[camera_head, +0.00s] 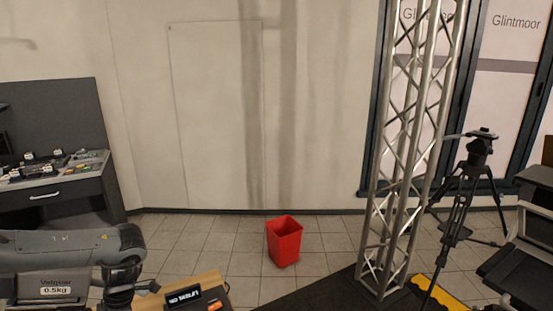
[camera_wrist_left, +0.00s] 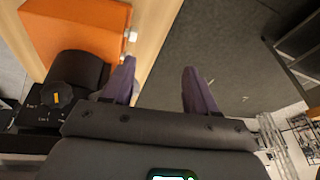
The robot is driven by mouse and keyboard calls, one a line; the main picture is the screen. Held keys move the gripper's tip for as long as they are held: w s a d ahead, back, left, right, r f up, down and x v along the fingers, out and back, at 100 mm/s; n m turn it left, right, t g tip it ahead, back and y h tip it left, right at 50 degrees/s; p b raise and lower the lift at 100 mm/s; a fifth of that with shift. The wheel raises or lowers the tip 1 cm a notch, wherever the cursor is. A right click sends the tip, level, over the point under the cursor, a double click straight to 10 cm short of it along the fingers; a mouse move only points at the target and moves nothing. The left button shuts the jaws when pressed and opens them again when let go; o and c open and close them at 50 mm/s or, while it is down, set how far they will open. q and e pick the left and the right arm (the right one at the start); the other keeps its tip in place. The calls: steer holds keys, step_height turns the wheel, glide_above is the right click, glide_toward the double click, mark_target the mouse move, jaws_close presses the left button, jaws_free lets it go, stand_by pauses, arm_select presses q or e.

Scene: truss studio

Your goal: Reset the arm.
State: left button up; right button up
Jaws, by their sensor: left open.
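My left arm (camera_head: 70,250) comes in from the left at the bottom of the head view and bends downward at its right end. In the left wrist view my left gripper (camera_wrist_left: 158,70) shows two purple fingers spread apart with nothing between them. An orange block-like object (camera_wrist_left: 72,30) and a black knobbed device (camera_wrist_left: 72,95) lie to the left of the fingers. The left fingertips cannot be made out in the head view. My right arm and gripper are in neither view.
A wooden tabletop (camera_head: 208,278) with a black labelled device (camera_head: 184,299) is at the bottom of the head view. A red bin (camera_head: 285,242) stands on the tiled floor beyond. A metal truss (camera_head: 402,150), a tripod (camera_head: 462,200) and a workbench (camera_head: 60,190) stand around.

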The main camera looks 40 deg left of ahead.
arm_select(q)
steer(key=s+d+f+n+t+h, duration=0.1)
steer(key=s+d+f+h, duration=0.25)
steer(key=d+f, duration=0.6)
steer(key=s+d+f+t+h, duration=0.1)
steer(key=s+d+f+h, duration=0.25)
steer(key=d+f, duration=0.6)
steer(key=w+d+n+t+h, duration=0.1)
steer(key=w+d+n+t, duration=0.25)
steer(key=d, duration=0.75)
steer(key=w+d+n+t+h, duration=0.1)
steer(key=w+d+n+t, duration=0.2)
steer(key=d, duration=0.7)
steer(key=w+d+r+n+t+y, duration=0.35)
steer(key=w+r+n+y, duration=0.35)
steer(key=n, duration=1.1)
steer(key=s+a+n+g+y, duration=0.2)
steer(key=s+a+n+g, duration=0.45)
steer(key=n, duration=0.55)
step_height(320, 180, up, 27)
steer(key=s+t+p, duration=0.1)
steer(key=t+p, duration=0.1)
steer(key=p, duration=2.5)
steer(key=shift+s+r, duration=0.15)
steer(key=shift+s, duration=0.1)
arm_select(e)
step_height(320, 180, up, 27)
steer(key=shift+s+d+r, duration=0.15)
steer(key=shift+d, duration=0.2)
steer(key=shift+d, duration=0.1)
